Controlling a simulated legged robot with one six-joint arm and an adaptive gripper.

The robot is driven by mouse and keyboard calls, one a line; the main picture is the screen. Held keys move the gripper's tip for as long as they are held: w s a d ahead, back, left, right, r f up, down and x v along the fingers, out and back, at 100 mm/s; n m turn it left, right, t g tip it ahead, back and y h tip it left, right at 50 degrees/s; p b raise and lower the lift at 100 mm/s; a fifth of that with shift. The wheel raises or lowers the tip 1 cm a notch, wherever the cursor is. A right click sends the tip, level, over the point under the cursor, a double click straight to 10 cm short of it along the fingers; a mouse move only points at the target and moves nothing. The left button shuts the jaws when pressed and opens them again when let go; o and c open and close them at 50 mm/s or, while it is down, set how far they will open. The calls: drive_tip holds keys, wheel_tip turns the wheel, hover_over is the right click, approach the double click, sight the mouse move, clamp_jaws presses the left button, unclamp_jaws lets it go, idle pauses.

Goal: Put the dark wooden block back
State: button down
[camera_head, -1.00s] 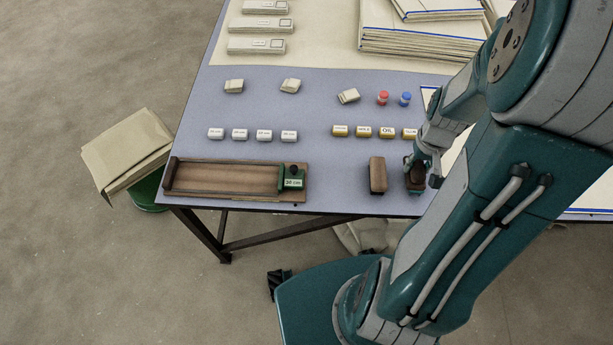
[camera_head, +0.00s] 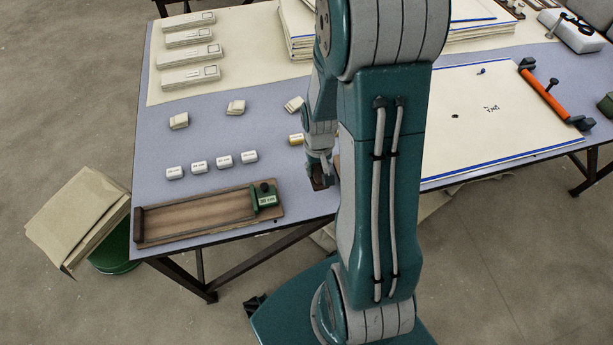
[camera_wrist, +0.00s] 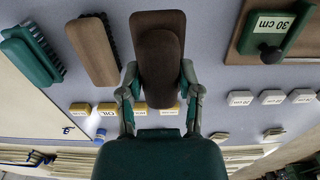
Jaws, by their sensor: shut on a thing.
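My gripper (camera_head: 319,168) is at the front edge of the blue-grey table, right of the wooden board. In the wrist view its two fingers (camera_wrist: 159,78) are closed on the sides of the dark wooden block (camera_wrist: 160,60). The block's dark end also shows under the gripper in the head view (camera_head: 320,183). A browner, flat-ended part shows beyond its rounded dark face; I cannot tell whether it belongs to the same block. Whether the block touches the table is unclear.
A wooden brush (camera_wrist: 92,50) and a green brush (camera_wrist: 30,58) lie beside the block. The wooden board (camera_head: 195,212) with a green "30 cm" stop (camera_head: 265,197) is on the other side. Small white labelled blocks (camera_head: 222,161) stand behind. My arm hides the table's middle.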

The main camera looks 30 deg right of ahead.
sight(309, 184)
drive_tip(key=f, duration=0.1)
drive_tip(key=w+f, duration=0.2)
drive_tip(key=shift+w+a+f, duration=0.15)
drive_tip(key=shift+w+a, duration=0.05)
drive_tip(key=shift+a, duration=0.05)
drive_tip(key=shift+w+d+f, duration=0.1)
drive_tip(key=shift+w+f, duration=0.05)
drive_tip(key=shift+f, duration=0.1)
wheel_tip(309, 184, down, 3)
drive_tip(key=shift+w, duration=0.1)
drive_tip(key=shift+a+f, duration=0.1)
drive_tip(key=shift+a, duration=0.35)
drive_tip(key=shift+c, duration=1.5)
unclamp_jaws()
drive_tip(key=shift+d+f, duration=0.15)
drive_tip(key=shift+d, duration=0.2)
drive_tip(key=shift+a, duration=0.15)
